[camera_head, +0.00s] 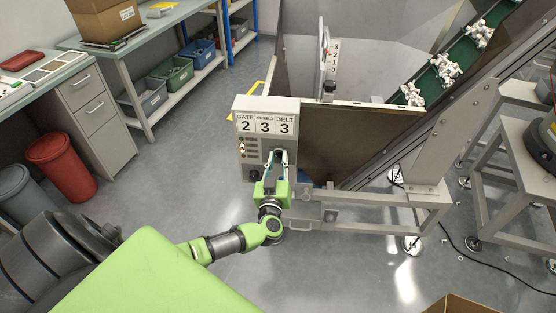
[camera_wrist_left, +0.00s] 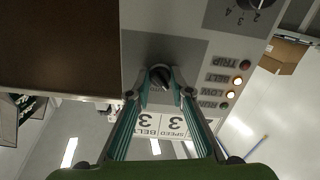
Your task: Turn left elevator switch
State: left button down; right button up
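A grey control box (camera_head: 250,120) stands at the front of the conveyor cell, with readouts GATE 2, SPEED 3 and BELT 3. A black rotary knob (camera_wrist_left: 160,76) sits on a darker patch of its face, partly hidden behind my fingers in the head view. My left gripper (camera_head: 278,156) is at this knob. In the wrist view its two fingertips (camera_wrist_left: 161,86) lie on either side of the knob, very close to it. I cannot tell whether they press on it. A second dial (camera_wrist_left: 256,4) with numbers is cut off at the wrist view's top. My right gripper is not in view.
Indicator lamps (camera_wrist_left: 238,80) for TRIP, BELT, LOW and RUN sit beside the knob. A sloped green conveyor (camera_head: 462,58) carries white parts behind a brown panel (camera_head: 345,140). A red bin (camera_head: 62,165) and a drawer cabinet (camera_head: 98,118) stand at left. Open floor lies between.

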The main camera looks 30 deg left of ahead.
pick_arm(q)
jog(key=shift+r+p, duration=0.1)
jog(key=shift+p, duration=0.4)
jog(key=m+p, duration=0.3)
jog(key=p, duration=0.2)
jog(key=shift+m, duration=0.3)
jog(key=shift+s+m+p, duration=0.1)
jog(key=shift+m+p, duration=0.7)
jog(key=shift+m, duration=0.1)
jog(key=m+p, duration=0.1)
jog(key=m, duration=0.1)
jog(key=shift+m, duration=0.4)
jog(key=m+p, duration=0.2)
jog(key=m, duration=0.1)
jog(key=shift+m, duration=0.3)
jog(key=m, duration=0.5)
jog(key=shift+p, duration=0.4)
jog(key=shift+m, duration=0.5)
